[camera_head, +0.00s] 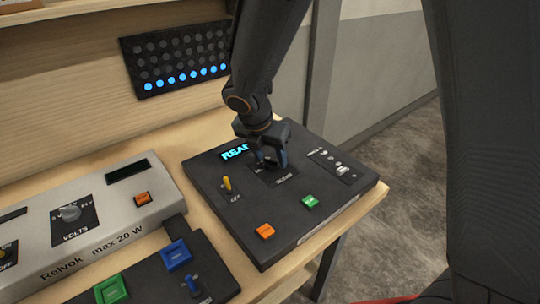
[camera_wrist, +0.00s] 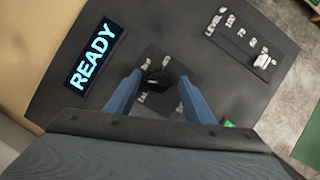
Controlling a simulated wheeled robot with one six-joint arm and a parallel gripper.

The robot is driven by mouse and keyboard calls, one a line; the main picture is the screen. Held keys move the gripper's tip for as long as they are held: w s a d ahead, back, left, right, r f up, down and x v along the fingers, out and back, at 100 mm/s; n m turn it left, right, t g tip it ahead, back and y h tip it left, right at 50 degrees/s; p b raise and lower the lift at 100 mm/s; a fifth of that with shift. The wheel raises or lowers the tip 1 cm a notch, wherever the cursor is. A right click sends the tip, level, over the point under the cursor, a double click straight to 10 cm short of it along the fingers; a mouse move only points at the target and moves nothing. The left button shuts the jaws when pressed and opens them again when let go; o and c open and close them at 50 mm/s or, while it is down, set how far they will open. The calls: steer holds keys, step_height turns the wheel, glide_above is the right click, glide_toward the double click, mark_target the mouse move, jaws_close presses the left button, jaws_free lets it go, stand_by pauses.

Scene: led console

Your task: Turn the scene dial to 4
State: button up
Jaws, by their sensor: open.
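The dark console (camera_head: 285,215) lies on the wooden table, and its display (camera_head: 236,151) is lit in blue; in the wrist view the display (camera_wrist: 96,55) reads READY. The dial (camera_wrist: 158,79) is a small black knob on a darker square with white labels around it, too small to read surely. My gripper (camera_head: 270,160) points down over the dial and mostly hides it in the head view. In the wrist view my gripper (camera_wrist: 157,92) is open, with one blue finger on each side of the dial. I cannot tell whether the fingers touch it.
Near the dial stand a yellow toggle (camera_head: 228,184), a green button (camera_head: 310,201), an orange button (camera_head: 265,231) and a level slider (camera_head: 338,168). A grey power unit (camera_head: 110,215) and another dark box (camera_head: 145,275) lie left. An LED panel (camera_head: 178,60) has its bottom row lit blue.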

steer(key=c, duration=1)
steer(key=shift+c, duration=0.2)
steer(key=shift+m, duration=0.4)
steer(key=m+g+h+p, duration=0.1)
steer(key=m, duration=0.2)
steer(key=shift+w+a+r+m+p, duration=0.1)
steer(key=shift+m+p, duration=0.2)
steer(key=m+g, duration=0.1)
steer(key=m, duration=0.1)
steer(key=m+g+h+p, duration=0.1)
steer(key=m, duration=0.2)
steer(key=shift+w+p, duration=0.1)
steer(key=shift+p, duration=0.2)
steer(key=m+g, duration=0.1)
steer(key=m, duration=0.2)
steer(key=m+g, duration=0.1)
steer(key=m, duration=0.1)
steer(key=shift+w+m, duration=0.2)
steer(key=shift+m, duration=0.2)
steer(key=shift+m+g+y, duration=0.3)
steer(key=shift+m+g, duration=0.6)
steer(key=shift+m, duration=1.4)
